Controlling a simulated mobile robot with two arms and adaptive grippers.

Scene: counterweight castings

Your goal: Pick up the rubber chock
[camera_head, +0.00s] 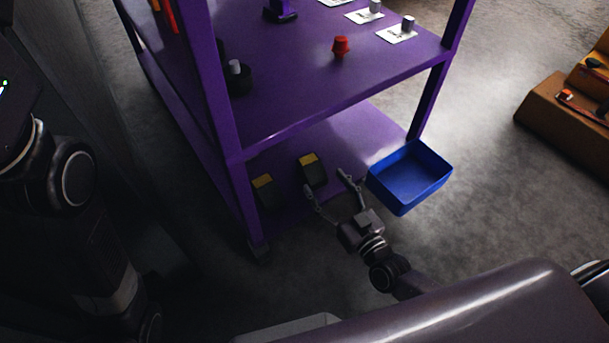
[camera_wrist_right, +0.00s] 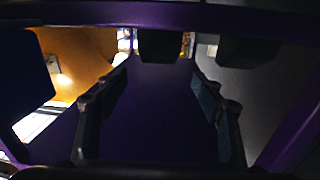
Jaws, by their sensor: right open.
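Two dark wedge-shaped blocks with yellow tops, which look like rubber chocks, stand on the lower shelf of the purple rack. One chock (camera_head: 313,172) is nearer the middle, and another chock (camera_head: 264,192) is to its left by the rack post. My right gripper (camera_head: 325,183) is open and empty just in front of the middle chock, apart from it. In the right wrist view, a dark block (camera_wrist_right: 160,46) shows ahead between the open fingers, and another dark block (camera_wrist_right: 248,50) lies to the right. My left gripper is out of view.
The purple rack's upper shelf (camera_head: 290,85) overhangs the lower one and carries a red part (camera_head: 340,46) and white cards with small weights. A blue bin (camera_head: 405,190) stands right of my right gripper. A rack post (camera_head: 235,190) is at the left.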

